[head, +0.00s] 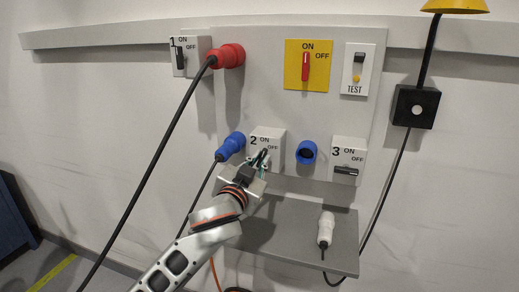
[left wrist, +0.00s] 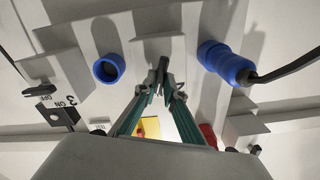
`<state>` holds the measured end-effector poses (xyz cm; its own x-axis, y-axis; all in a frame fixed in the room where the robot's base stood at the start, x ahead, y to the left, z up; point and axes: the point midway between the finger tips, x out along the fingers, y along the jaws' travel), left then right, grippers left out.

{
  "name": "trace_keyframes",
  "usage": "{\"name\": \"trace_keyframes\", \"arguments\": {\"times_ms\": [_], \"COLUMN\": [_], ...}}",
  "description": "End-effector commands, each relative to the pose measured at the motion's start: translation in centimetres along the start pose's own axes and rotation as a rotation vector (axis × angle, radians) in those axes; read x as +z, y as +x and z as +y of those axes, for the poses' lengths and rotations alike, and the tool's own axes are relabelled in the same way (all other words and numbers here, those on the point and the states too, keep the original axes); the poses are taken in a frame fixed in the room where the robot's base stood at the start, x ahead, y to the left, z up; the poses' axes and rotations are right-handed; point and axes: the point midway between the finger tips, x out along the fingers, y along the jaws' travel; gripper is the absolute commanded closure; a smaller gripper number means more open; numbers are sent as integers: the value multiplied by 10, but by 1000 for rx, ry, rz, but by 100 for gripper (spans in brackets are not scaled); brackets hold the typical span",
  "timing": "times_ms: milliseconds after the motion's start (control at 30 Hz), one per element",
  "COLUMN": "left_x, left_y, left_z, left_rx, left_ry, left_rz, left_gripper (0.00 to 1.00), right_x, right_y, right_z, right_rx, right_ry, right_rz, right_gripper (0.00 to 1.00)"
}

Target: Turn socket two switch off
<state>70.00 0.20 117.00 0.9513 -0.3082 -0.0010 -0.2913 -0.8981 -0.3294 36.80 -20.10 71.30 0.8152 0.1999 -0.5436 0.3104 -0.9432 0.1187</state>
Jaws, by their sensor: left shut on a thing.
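The socket two switch box (head: 275,134) is a light grey box on the wall panel, marked 2, ON and OFF. My left gripper (head: 260,158) is at the front of this box, its fingers shut on the switch lever. In the left wrist view, the green-sided fingers (left wrist: 161,88) come together in front of the box. The lever is mostly hidden by the fingertips, so its exact angle cannot be told. A blue plug (head: 231,146) with a black cable sits left of the box. It also shows in the left wrist view (left wrist: 222,62). My right gripper is not in view.
Switch 3 (head: 348,160) and an empty blue socket (head: 306,152) are to the right. Switch 1 (head: 190,56) with a red plug (head: 229,56) is above left. A grey shelf (head: 290,232) below holds a white connector (head: 326,229). A yellow main switch plate (head: 320,76) is above.

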Motion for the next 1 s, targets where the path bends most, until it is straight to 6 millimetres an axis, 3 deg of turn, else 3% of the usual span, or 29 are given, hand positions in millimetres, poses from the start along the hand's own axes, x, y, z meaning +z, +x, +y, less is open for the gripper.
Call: {"name": "trace_keyframes", "arguments": {"times_ms": [67,300,1000], "left_x": [-1,0,2], "left_y": [0,0,0], "left_z": [0,1,5], "left_rx": [1,0,1], "left_ry": [47,263,921], "left_rz": [-4,-1,2], "left_gripper": [100,100,100], "right_x": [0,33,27], "right_y": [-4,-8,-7], "right_z": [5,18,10], "right_rx": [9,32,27], "right_ry": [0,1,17], "right_rz": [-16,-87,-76], "right_gripper": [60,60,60]}}
